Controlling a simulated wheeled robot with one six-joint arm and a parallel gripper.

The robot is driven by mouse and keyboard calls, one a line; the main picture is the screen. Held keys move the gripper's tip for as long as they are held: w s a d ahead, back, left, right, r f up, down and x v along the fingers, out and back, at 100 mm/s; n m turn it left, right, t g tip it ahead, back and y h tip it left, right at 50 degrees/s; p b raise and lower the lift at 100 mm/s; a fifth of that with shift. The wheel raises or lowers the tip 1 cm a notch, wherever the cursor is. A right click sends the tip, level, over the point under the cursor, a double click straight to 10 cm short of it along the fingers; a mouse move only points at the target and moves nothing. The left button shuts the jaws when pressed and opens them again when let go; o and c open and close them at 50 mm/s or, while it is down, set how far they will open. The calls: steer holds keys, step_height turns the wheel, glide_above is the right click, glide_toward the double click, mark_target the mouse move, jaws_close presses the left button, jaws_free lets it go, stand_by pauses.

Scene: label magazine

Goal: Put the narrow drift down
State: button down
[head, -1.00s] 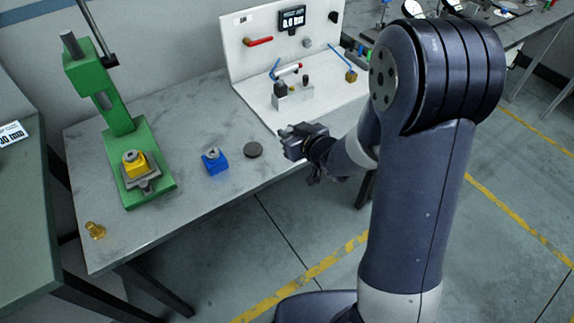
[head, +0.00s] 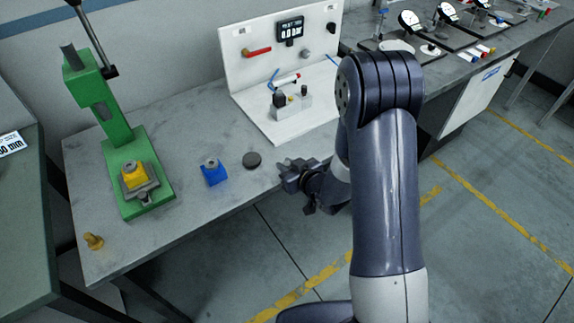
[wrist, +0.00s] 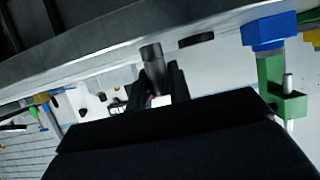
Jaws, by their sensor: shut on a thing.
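A dark grey cylinder (wrist: 152,56), which I take to be the narrow drift, sits between the fingers of my gripper (wrist: 160,86) in the wrist view. My gripper is shut on it. In the head view my gripper (head: 292,178) is at the front edge of the grey bench, right of the dark round disc (head: 252,160). I cannot make out the drift in the head view. In the wrist view the drift's end stands out past the fingertips, and the bench edge lies behind it.
The bench (head: 190,130) holds a blue block (head: 214,176) with a metal ring, a green press (head: 122,150) with a yellow block (head: 134,178), a brass piece (head: 93,241) and a white panel (head: 262,60) with fittings. Bare bench lies between the press and panel.

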steer(key=shift+f, duration=0.15)
steer(key=shift+f, duration=0.1)
steer(key=c, duration=1.3)
jaws_free()
